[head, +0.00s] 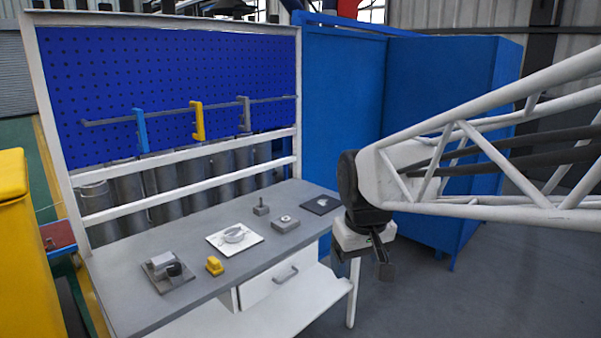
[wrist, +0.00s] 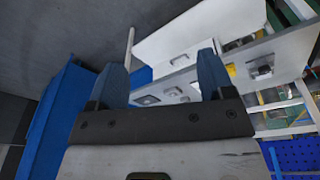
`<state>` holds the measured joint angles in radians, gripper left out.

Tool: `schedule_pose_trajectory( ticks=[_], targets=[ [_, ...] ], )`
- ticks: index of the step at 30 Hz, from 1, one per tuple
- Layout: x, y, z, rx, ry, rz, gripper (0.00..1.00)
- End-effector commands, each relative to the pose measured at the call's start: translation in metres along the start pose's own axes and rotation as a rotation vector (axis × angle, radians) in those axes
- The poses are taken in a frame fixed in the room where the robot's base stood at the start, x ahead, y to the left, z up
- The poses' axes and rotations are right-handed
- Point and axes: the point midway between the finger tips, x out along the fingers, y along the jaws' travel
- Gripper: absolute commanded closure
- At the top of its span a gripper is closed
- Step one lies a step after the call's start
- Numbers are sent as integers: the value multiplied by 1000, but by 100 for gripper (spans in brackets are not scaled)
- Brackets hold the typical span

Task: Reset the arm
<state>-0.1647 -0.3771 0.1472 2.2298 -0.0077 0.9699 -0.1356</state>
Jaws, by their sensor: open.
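My gripper (head: 368,262) hangs at the end of my white lattice arm, in front of the right end of the workbench (head: 215,262) and off to its right. Its two fingers are apart and nothing is between them. In the wrist view my gripper (wrist: 163,80) shows its two dark fingers spread, with the bench and floor seen beyond them. The flanged shell cannot be told for sure. A round grey part (head: 234,235) lies on a white plate on the bench.
The bench also holds a grey block fixture (head: 166,268), a yellow piece (head: 214,266), a small block with a post (head: 261,206), a grey block (head: 285,224) and a dark plate (head: 321,204). A blue pegboard (head: 170,85) stands behind. Blue cabinets (head: 440,90) stand behind my arm. Floor at right is clear.

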Motion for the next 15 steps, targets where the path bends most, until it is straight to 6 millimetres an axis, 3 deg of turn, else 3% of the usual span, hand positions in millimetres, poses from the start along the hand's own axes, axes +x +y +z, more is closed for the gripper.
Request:
schedule_pose_trajectory(
  ticks=[3,15],
  targets=[
    [-2,10,35,59,12,8,25],
    [9,25,143,246,44,31,25]
  ],
)
